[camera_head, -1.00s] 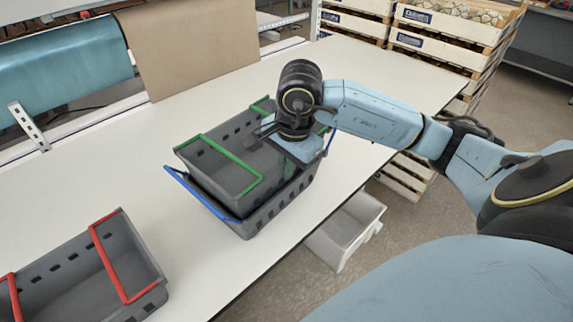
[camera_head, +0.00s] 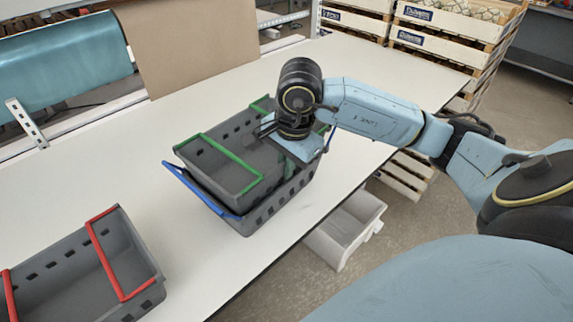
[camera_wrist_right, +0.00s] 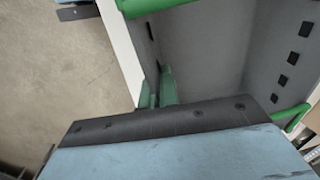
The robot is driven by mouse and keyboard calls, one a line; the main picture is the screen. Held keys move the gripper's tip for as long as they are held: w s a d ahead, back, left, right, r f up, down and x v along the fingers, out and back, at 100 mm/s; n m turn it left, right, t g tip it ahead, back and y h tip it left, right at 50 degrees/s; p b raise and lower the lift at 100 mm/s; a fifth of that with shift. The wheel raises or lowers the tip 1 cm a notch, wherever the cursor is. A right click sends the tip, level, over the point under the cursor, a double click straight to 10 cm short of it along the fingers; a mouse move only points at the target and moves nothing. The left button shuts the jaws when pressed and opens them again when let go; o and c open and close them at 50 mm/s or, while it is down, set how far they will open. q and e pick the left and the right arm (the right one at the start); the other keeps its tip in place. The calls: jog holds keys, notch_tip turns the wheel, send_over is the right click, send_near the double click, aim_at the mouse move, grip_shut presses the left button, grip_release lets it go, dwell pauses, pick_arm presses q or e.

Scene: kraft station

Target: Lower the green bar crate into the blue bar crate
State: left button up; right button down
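The grey green bar crate (camera_head: 215,172) is over and partly inside the grey blue bar crate (camera_head: 262,216) on the white table. Its rim stands above the lower crate's rim. The blue bar (camera_head: 200,192) shows at the lower left. My right gripper (camera_head: 285,142) is at the green bar crate's right side and appears shut on its wall; my arm hides the fingertips here. In the right wrist view, the crate's inside (camera_wrist_right: 205,60) and green bars fill the upper right, close to my gripper (camera_wrist_right: 160,95). My left gripper is not in view.
A grey crate with red bars (camera_head: 85,270) stands at the lower left of the table (camera_head: 105,178). A white bin (camera_head: 345,230) is below the table's front edge. Stacked wooden crates (camera_head: 425,45) stand at the back right. Table space is free behind the crates.

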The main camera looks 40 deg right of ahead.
jog(key=c, duration=1.6)
grip_release()
jog(key=r, duration=0.4)
jog(key=s+r, duration=0.1)
jog(key=r, duration=0.4)
jog(key=s+r, duration=0.1)
jog(key=r, duration=0.3)
jog(key=shift+d+r, duration=0.15)
